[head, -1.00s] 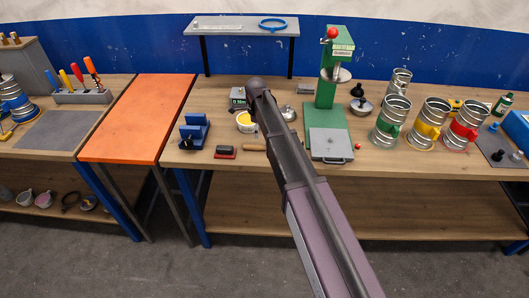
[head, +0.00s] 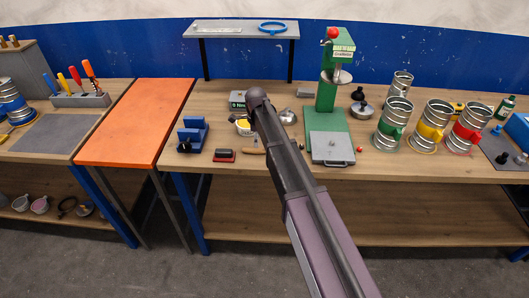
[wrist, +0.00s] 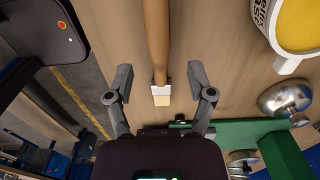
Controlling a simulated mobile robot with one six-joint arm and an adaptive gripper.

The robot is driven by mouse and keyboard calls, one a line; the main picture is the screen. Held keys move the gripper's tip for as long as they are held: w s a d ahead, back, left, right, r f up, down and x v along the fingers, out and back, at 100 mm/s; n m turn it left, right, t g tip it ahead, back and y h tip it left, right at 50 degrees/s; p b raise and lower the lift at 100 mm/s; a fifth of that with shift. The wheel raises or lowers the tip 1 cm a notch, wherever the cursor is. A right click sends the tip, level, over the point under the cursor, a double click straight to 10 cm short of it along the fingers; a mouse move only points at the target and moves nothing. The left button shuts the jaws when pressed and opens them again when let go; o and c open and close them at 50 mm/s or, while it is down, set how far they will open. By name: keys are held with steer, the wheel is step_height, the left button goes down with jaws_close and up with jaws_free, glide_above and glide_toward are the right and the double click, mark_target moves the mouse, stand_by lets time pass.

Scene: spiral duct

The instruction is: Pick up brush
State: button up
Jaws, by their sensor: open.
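The brush lies on the wooden bench. In the wrist view its long wooden handle (wrist: 157,40) runs up out of the picture, and its white collar and pale bristles (wrist: 162,97) point towards my gripper's palm. My gripper (wrist: 160,78) is open, with one finger on each side of the brush and a gap on both sides. In the head view only a short piece of the brush handle (head: 252,151) shows left of my arm. My arm hides the rest of it and the gripper.
A white mug with yellow contents (wrist: 300,25) stands right of the brush in the wrist view. A metal knob (wrist: 285,98) and the green press base (wrist: 235,132) are close by. A red-and-black block (head: 224,156) lies left of the brush, near the bench's front edge.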

mark_target(257, 149)
steer(key=shift+s+f+b, duration=0.1)
steer(key=shift+f+b, duration=2.4)
steer(key=shift+f, duration=0.1)
jaws_close()
